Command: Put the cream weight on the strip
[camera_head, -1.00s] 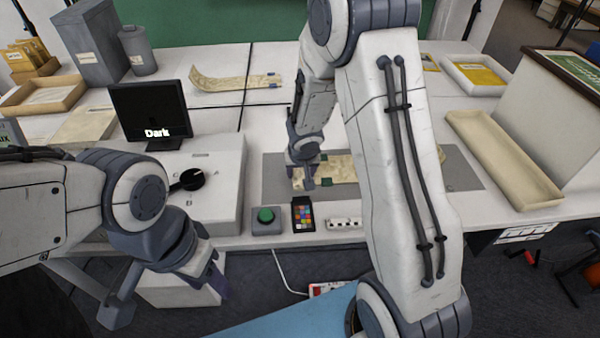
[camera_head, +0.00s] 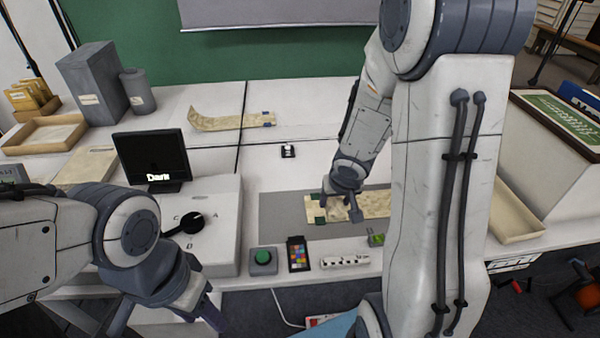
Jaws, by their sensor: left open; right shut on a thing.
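A cream, mottled strip (camera_head: 375,204) lies on the grey mat (camera_head: 275,222), partly behind my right arm. Green pieces (camera_head: 317,200) sit at its left end. My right gripper (camera_head: 341,212) points down over the left part of the strip. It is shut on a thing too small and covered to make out. I cannot pick out the cream weight from the strip or the fingers. My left gripper (camera_head: 203,308) is open and low at the front left, in front of the table edge, away from the strip.
A grey-white box with a black knob (camera_head: 192,223) and a monitor (camera_head: 150,158) stand left of the mat. A green button (camera_head: 263,256), colour card (camera_head: 298,254), white block (camera_head: 345,261) and small green-topped piece (camera_head: 376,240) line the front. Another strip (camera_head: 225,122) lies behind.

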